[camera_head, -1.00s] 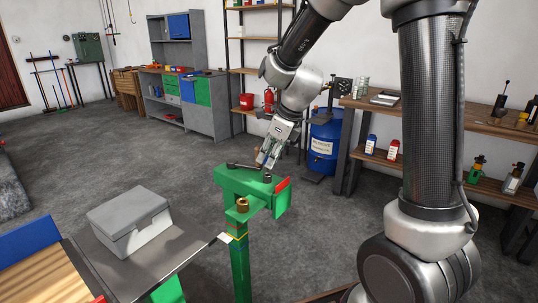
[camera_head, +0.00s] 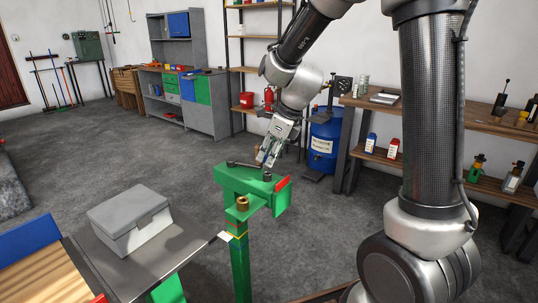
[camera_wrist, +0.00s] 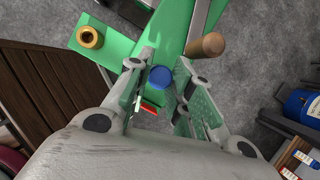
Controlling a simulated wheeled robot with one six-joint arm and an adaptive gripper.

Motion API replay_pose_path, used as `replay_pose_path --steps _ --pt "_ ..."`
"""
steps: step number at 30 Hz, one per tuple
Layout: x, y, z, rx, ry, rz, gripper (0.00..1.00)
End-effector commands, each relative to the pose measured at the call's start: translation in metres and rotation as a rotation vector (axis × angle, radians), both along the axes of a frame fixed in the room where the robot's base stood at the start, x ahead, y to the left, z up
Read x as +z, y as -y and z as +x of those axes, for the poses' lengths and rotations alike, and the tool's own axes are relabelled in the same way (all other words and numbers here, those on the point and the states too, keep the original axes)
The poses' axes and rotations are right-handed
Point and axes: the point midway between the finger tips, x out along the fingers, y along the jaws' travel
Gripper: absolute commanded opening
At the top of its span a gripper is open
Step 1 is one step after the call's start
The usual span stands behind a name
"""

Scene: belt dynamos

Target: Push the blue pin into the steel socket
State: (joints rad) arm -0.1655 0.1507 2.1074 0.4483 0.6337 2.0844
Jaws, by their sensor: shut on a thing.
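My gripper (camera_head: 264,163) is shut on the blue pin (camera_wrist: 160,77), whose round blue top shows between the fingertips in the wrist view. The fingers point down over the green stand (camera_head: 238,178). A short dark cylinder (camera_head: 267,177), which looks like the steel socket, stands on the stand just below the fingertips. In the wrist view the pin's lower part and the socket are hidden, so I cannot tell how deep the pin sits. In the head view the pin cannot be made out.
A brass ring (camera_wrist: 89,37) sits on the stand, away from the fingers. A wooden-handled tool (camera_wrist: 206,45) lies close by the right finger. A grey box (camera_head: 130,220) rests on a side table at the left. A blue drum (camera_head: 322,143) and shelves stand behind.

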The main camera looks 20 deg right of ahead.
Motion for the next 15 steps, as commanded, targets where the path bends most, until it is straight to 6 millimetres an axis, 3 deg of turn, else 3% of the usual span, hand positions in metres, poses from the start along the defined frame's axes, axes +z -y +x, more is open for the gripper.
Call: replay_pose_path --steps 15 --pt "-0.0079 0.0000 0.0000 0.000 0.000 0.000 0.00"
